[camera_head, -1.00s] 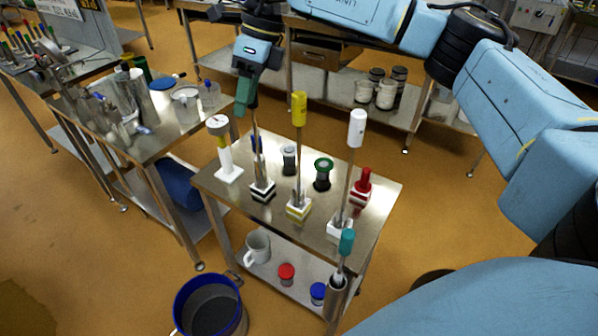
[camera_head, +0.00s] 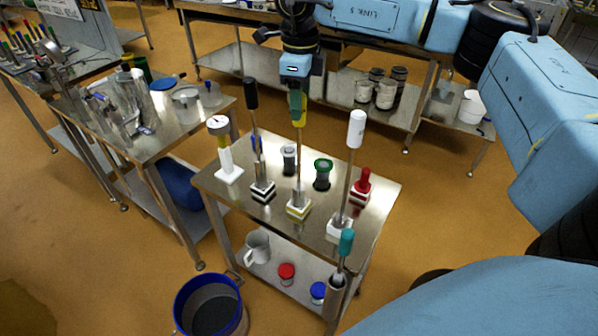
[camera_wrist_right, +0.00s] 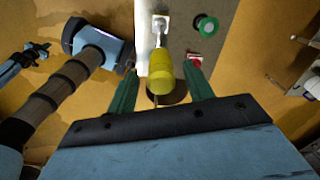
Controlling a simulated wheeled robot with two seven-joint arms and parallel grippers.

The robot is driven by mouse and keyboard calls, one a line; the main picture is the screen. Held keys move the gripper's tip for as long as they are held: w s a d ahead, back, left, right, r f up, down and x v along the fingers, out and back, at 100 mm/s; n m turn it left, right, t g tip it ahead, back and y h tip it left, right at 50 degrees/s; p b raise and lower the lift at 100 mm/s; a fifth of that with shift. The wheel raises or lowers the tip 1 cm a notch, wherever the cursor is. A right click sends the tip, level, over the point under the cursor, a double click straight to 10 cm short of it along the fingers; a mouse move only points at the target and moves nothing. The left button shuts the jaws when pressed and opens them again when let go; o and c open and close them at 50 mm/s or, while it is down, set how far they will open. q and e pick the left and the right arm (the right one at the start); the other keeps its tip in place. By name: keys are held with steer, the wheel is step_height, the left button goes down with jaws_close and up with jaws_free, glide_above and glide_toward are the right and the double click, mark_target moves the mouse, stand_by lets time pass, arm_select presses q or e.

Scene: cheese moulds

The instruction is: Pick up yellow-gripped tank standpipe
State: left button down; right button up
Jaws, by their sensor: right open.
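In the right wrist view the yellow grip (camera_wrist_right: 163,76) lies between the two green fingers of my right gripper (camera_wrist_right: 161,78), with a gap on either side. The fingers are open. In the head view the nearer finger partly hides the grip. My left gripper is not seen.
A black-gripped standpipe (camera_head: 250,93) stands to the left and a white-gripped one (camera_head: 355,130) to the right. A green-rimmed cup (camera_head: 322,174), a red item (camera_head: 362,187) and a gauge on a white post (camera_head: 224,155) share the cart top (camera_head: 275,222). A teal-gripped tool (camera_head: 346,243) is at the near corner.

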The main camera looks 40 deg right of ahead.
steer(key=f, duration=0.4)
steer(key=shift+w+f, duration=0.15)
steer(key=shift+w, duration=0.1)
steer(key=shift+a, duration=0.1)
steer(key=shift+c, duration=0.3)
jaws_close()
